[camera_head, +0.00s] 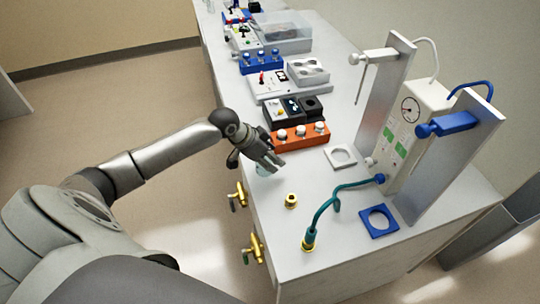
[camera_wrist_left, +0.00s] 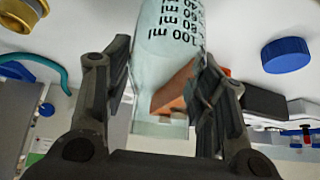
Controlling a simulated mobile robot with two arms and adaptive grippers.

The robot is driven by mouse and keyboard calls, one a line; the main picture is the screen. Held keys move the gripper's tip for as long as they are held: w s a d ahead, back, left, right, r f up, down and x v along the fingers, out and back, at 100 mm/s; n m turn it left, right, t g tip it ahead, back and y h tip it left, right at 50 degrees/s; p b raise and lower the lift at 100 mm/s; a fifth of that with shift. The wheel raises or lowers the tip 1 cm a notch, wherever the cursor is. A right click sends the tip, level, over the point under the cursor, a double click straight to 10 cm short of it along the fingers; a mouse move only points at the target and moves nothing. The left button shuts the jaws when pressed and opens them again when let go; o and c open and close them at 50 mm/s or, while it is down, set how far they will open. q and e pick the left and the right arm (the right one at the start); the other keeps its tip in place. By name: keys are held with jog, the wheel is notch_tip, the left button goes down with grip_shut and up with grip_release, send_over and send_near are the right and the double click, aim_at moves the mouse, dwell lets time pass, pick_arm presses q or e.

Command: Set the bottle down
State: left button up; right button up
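The bottle (camera_wrist_left: 165,60) is clear pale glass with black graduation marks, seen in the left wrist view between the two fingers. My left gripper (camera_wrist_left: 165,95) has a finger pad against each side of it and looks shut on it. In the head view my left gripper (camera_head: 270,162) is over the front left edge of the white counter (camera_head: 270,205). Only a small pale part of the bottle (camera_head: 263,170) shows under the fingers there. I cannot tell whether its base touches the counter. My right gripper is in neither view.
An orange block (camera_head: 300,136) with white knobs stands just behind the gripper. A square white holder (camera_head: 340,156) and a brass fitting (camera_head: 291,200) lie to the right. A teal hose (camera_head: 335,197) and blue square holder (camera_head: 379,220) are farther right. Brass valves (camera_head: 238,197) stick out from the counter front.

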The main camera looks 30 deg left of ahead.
pick_arm(q)
jog(key=shift+o, duration=1.2)
jog(key=shift+a+r, duration=0.1)
jog(key=shift+r, duration=0.15)
jog(key=b+v, duration=0.1)
jog(key=v, duration=1.1)
jog(key=shift+b, duration=0.4)
jog(key=shift+f, duration=0.1)
